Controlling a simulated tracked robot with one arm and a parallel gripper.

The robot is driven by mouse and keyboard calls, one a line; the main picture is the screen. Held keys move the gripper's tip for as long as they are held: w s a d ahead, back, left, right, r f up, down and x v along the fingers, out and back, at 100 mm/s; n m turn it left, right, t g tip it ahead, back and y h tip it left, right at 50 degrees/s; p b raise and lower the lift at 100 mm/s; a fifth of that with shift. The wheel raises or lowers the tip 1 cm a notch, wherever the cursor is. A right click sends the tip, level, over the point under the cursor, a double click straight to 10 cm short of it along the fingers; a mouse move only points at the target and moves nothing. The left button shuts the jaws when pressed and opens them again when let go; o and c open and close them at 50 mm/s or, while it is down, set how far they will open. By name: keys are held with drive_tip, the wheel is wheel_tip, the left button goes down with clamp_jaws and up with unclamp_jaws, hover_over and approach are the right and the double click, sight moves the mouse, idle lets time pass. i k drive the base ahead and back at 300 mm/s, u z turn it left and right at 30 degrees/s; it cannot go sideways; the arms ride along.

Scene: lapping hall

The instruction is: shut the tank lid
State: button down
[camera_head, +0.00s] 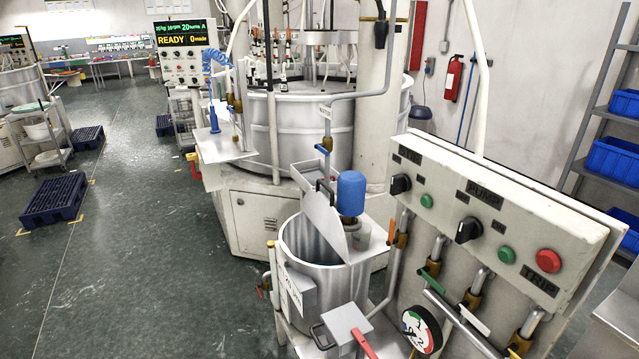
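The tank (312,262) is an open-topped grey metal cylinder in the lower middle, and I can see into its left part. Its lid (318,214) is a light grey plate that stands raised and tilted along the middle of the tank top. A dark handle (325,190) sits on the lid's upper part. A blue motor (351,193) stands just right of the lid, on the fixed part of the tank cover. My gripper is not in view.
A control panel (490,215) with knobs and buttons stands close on the right, above pipes and a pressure gauge (420,330). A grey square plate (347,323) with black and red handles is in front of the tank. A large lapping machine (290,135) stands behind. The left floor has free room.

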sight(321, 210)
drive_tip(key=u, duration=0.6)
drive_tip(key=i, duration=0.95)
drive_tip(key=u, duration=0.6)
drive_tip(key=i, duration=1.25)
drive_tip(key=z, duration=0.95)
drive_tip(key=i, duration=0.5)
drive_tip(key=z, duration=0.4)
